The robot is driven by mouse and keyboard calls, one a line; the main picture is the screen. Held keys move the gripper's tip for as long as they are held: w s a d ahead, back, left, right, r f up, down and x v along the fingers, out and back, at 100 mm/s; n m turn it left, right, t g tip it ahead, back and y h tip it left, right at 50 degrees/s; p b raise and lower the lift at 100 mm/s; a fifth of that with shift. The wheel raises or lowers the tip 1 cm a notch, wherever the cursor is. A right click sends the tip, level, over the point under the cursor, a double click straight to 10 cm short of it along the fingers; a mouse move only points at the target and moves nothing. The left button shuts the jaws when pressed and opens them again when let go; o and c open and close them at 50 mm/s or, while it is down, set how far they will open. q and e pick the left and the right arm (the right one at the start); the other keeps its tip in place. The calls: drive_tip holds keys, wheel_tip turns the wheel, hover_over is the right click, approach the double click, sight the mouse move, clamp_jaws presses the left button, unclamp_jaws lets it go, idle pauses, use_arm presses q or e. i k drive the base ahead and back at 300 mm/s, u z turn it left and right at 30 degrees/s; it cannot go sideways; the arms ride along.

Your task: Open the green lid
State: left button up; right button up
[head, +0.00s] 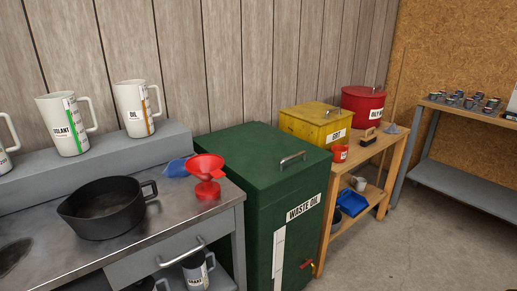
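The green lid (240,157) tops the large green box (262,220) labelled "WASTE OIL" in the middle of the head view. The lid lies flat and closed on the box. A metal bar handle (292,159) stands on the lid near its right edge. Neither of my grippers shows in the head view.
A metal workbench (75,259) at left holds a black pan (108,208) and red funnel (207,176); white jugs (137,109) stand on its shelf. A wooden bench (381,147) at right holds a yellow box (316,122) and red can (362,104). Floor (450,240) is clear at right.

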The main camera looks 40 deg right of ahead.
sight(264, 156)
drive_tip(key=z, duration=2.2)
drive_tip(key=i, duration=1.4)
drive_tip(key=u, duration=0.25)
